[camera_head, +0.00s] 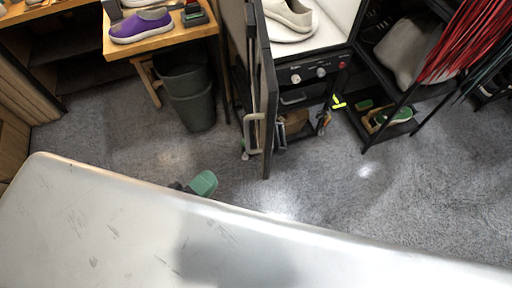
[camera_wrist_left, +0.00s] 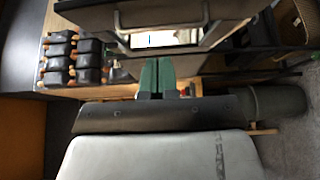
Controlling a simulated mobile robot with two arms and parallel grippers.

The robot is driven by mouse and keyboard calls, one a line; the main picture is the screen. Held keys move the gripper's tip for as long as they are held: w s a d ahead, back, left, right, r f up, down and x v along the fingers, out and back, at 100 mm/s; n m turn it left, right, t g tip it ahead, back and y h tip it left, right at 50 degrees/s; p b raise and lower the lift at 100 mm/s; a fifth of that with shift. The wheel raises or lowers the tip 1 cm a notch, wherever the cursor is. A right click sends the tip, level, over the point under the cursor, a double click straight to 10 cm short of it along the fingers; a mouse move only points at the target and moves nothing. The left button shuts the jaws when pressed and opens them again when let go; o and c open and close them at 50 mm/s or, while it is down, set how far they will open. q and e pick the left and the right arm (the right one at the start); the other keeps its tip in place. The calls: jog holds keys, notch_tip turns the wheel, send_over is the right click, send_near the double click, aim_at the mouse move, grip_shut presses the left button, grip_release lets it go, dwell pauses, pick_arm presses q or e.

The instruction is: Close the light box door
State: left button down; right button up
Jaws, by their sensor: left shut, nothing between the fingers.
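The light box (camera_head: 312,68) stands at the upper middle of the head view, with a white inside and a control panel with knobs on its front. Its dark door (camera_head: 268,95) stands open, swung out toward me and seen nearly edge-on. A pale handle (camera_head: 248,134) is on the door's left face. My left gripper (camera_head: 203,183) shows its green fingertips below and left of the door, apart from it. In the left wrist view the green fingers (camera_wrist_left: 157,75) are together and empty. A dark panel with a bar handle (camera_wrist_left: 161,24) is beyond them. My right gripper is not in view.
A beige shoe (camera_head: 289,14) sits in the light box. A wooden table (camera_head: 150,46) with a purple shoe (camera_head: 141,26) and a dark bin (camera_head: 187,92) are left of the door. A black rack (camera_head: 386,108) stands right. Grey carpet before the door is clear.

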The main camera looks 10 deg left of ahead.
pick_arm(q)
jog(key=p, duration=0.3)
send_near(264, 141)
jog(key=w+a, duration=0.1)
jog(key=w, duration=0.3)
jog(key=d, duration=0.1)
jog(key=w+d, duration=0.1)
jog(key=p, duration=0.1)
jog(key=shift+w+d+r, duration=0.25)
jog(key=shift+w+d, duration=0.05)
jog(key=shift+d, duration=0.1)
jog(key=shift+w+d+f, duration=0.1)
jog(key=shift+d, duration=0.35)
